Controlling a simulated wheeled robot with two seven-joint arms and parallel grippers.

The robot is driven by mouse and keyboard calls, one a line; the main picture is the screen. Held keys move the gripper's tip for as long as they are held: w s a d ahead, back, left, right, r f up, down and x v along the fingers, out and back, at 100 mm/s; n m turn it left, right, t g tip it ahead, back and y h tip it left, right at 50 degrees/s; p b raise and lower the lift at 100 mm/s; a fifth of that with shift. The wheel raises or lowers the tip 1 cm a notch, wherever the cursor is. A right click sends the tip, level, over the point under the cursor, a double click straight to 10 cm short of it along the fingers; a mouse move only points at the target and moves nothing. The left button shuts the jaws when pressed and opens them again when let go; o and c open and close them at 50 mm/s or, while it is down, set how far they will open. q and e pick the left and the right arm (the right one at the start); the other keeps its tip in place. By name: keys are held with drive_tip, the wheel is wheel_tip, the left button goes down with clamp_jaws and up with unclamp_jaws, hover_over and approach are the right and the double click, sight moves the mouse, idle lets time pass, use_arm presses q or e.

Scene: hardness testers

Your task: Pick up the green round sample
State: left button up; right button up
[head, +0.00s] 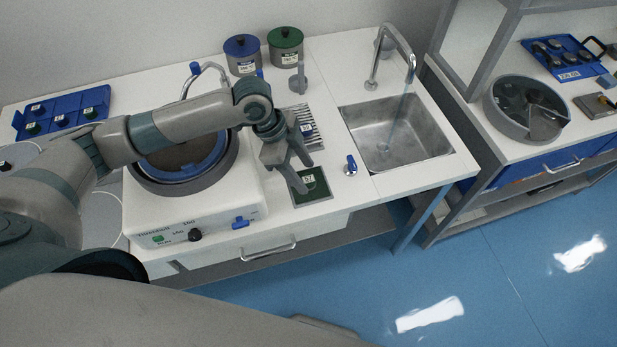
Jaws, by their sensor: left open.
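My left gripper (303,176) reaches across the polishing machine from the left. Its fingers are apart and point down over a small dark green square holder (319,193) with a white label at the front of the bench. The label may belong to a green sample in that holder, but its outline is too small to make out. I see nothing between the fingers. My right gripper is not in view.
The polishing machine (190,215) stands below my left arm. Blue-lid and green-lid jars (284,52) stand at the back. A steel sink (395,135) with a tall tap (386,55) is to the right.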

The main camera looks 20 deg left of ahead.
use_arm(q)
drive_tip(key=shift+x, duration=0.95)
clamp_jaws()
